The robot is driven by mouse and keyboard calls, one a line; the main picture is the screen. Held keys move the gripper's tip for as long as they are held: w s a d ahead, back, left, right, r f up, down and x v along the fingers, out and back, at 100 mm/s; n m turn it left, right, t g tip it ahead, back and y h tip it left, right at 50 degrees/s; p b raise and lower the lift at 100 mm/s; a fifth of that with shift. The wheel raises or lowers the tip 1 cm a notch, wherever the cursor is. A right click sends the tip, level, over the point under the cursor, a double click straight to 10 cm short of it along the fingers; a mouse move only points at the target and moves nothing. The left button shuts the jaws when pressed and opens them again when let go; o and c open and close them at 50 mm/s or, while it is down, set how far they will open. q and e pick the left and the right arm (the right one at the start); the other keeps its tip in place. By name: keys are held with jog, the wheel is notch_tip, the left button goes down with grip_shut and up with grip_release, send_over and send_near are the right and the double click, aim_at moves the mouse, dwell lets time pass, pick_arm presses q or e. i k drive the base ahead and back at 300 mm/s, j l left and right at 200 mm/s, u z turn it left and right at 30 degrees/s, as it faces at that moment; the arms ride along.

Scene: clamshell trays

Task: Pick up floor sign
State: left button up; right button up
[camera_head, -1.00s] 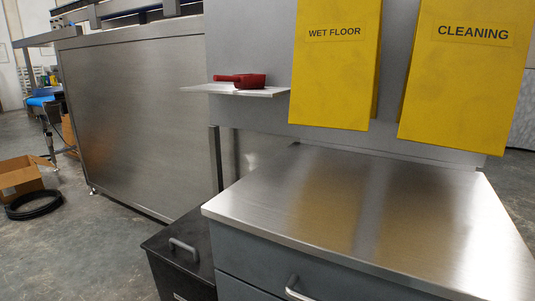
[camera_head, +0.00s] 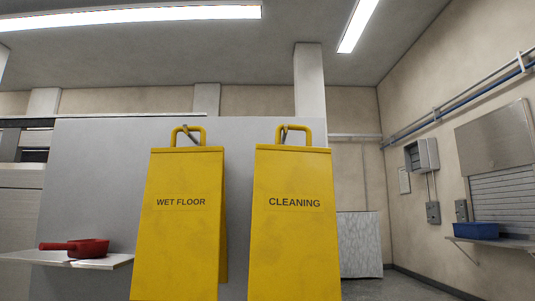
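Two yellow folded floor signs hang side by side on a grey panel in the head view. The left one, the WET FLOOR sign (camera_head: 180,235), hangs by its top handle from a hook. The right one, the CLEANING sign (camera_head: 294,240), hangs the same way, its handle over another hook (camera_head: 284,132). The lower ends of both signs are cut off by the bottom of the picture. Neither of my grippers shows in this view.
A red scoop-like item (camera_head: 86,248) lies on a small shelf (camera_head: 112,262) left of the signs. The grey panel (camera_head: 100,170) stands behind them. A blue bin (camera_head: 476,230) sits on a wall shelf at the right. Open floor shows at the lower right.

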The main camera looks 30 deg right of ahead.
aim_at(293, 251)
jog(key=i+j, duration=0.2)
jog(key=j, duration=0.2)
jog(key=i+j, duration=0.25)
jog(key=i+j+z, duration=0.1)
jog(key=j+z, duration=0.15)
jog(key=z, duration=0.25)
jog(key=j+z, duration=0.3)
jog(key=z, duration=0.2)
jog(key=j+z, duration=0.35)
jog(key=z, duration=0.15)
jog(key=i, duration=0.05)
